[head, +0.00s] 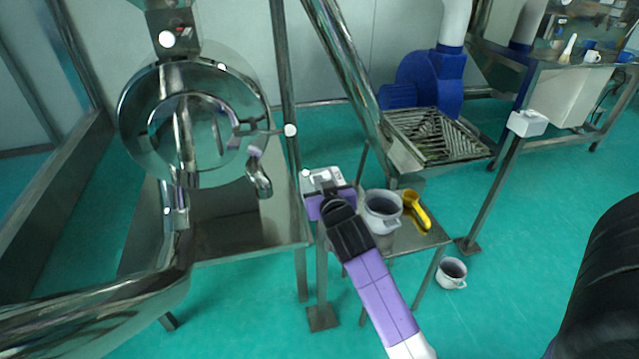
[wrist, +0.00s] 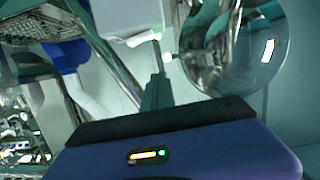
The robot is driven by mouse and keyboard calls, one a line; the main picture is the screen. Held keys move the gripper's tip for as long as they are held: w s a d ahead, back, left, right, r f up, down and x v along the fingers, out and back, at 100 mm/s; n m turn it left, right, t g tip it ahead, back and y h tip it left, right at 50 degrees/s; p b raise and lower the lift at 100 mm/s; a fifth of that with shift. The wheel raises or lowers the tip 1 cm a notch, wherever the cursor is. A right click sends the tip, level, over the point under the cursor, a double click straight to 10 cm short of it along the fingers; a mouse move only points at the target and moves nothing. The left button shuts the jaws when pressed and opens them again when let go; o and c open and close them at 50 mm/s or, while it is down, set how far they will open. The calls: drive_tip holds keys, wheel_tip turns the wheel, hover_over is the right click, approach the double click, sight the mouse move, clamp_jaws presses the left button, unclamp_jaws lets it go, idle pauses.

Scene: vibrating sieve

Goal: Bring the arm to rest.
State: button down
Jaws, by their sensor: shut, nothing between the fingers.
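My arm reaches up from the bottom of the head view, with purple and black links. My gripper (head: 326,186) is at its far end, in front of a small white control box (head: 318,174) on a post. In the wrist view my gripper (wrist: 157,80) shows as a narrow grey piece beyond the dark edge of the purple wrist, with its fingers together and holding nothing. The white box (wrist: 125,18) is close ahead of it there. I cannot tell whether the fingertips touch the box.
A small metal table (head: 410,241) holds a grey pot (head: 382,211) and a yellow scoop (head: 417,211), right of my gripper. A white pot (head: 451,273) stands on the floor. A round steel vessel (head: 140,124) is at left, a blue blower (head: 425,80) behind.

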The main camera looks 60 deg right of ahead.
idle(0.3)
drive_tip(key=w+a+r+n+t, duration=0.1)
drive_tip(key=a+r+n+t, duration=0.25)
drive_tip(key=a+r, duration=0.2)
drive_tip(key=s+a+f+n+t+y, duration=0.2)
drive_tip(key=s+a+y, duration=0.1)
drive_tip(key=a, duration=0.5)
drive_tip(key=s+a+f+n+t+y, duration=0.1)
drive_tip(key=s+a+n+t+y, duration=0.15)
drive_tip(key=a, duration=0.65)
drive_tip(key=s+a+f+g+y+b, duration=0.1)
drive_tip(key=s+a+f+y, duration=0.1)
drive_tip(key=s+a, duration=0.6)
drive_tip(key=s+a+f+n+g+y+b, duration=0.1)
drive_tip(key=s+a+f+g+y, duration=0.1)
drive_tip(key=s+a+y, duration=0.2)
drive_tip(key=s+a, duration=0.3)
drive_tip(key=s, duration=0.4)
drive_tip(key=shift+s+a, duration=0.4)
drive_tip(key=shift+f, duration=0.15)
